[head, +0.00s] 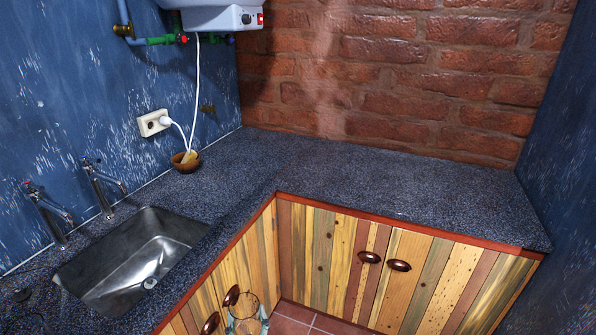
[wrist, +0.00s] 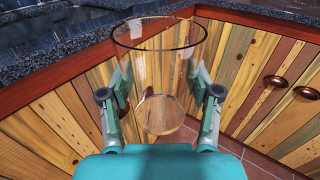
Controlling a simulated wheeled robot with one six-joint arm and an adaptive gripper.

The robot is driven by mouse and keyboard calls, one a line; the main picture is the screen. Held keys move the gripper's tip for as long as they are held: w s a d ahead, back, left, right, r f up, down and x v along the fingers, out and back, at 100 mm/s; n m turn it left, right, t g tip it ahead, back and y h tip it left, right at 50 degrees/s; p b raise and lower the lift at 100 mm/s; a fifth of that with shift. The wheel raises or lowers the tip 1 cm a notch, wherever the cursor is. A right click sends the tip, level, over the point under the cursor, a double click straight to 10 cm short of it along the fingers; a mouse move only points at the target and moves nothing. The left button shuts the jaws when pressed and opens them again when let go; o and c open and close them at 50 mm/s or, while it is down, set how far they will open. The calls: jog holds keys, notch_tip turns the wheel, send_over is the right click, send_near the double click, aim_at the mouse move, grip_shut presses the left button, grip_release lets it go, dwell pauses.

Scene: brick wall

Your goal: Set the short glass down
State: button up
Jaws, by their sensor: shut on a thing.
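The short glass (wrist: 158,72) is clear and open-topped, and stands upright between the fingers of my gripper (wrist: 160,100) in the wrist view. My gripper is shut on it, with a green finger on each side. In the head view the glass (head: 243,302) and my gripper (head: 247,322) show at the bottom edge, in front of the wooden cabinet doors and left of centre. The glass is held in the air, apart from the dark speckled countertop (head: 400,190). The lower part of my gripper is cut off in the head view.
A metal sink (head: 135,262) with two taps lies at the left. The countertop along the brick wall is clear. Cabinet handles (head: 370,257) stick out below it.

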jog(key=w+d+f+m+h, duration=0.1)
jog(key=d+f+m+h, duration=0.1)
jog(key=d, duration=0.8)
jog(key=w+d+f+m+h, duration=0.1)
jog(key=d+h, duration=0.3)
jog(key=d, duration=0.6)
jog(key=w+d+f+m+h, duration=0.1)
jog(key=d+f+m+h, duration=0.2)
jog(key=d, duration=0.7)
jog(key=shift+w+d+f+h, duration=0.2)
jog(key=shift+d+f+h, duration=0.05)
jog(key=shift+d+h, duration=0.05)
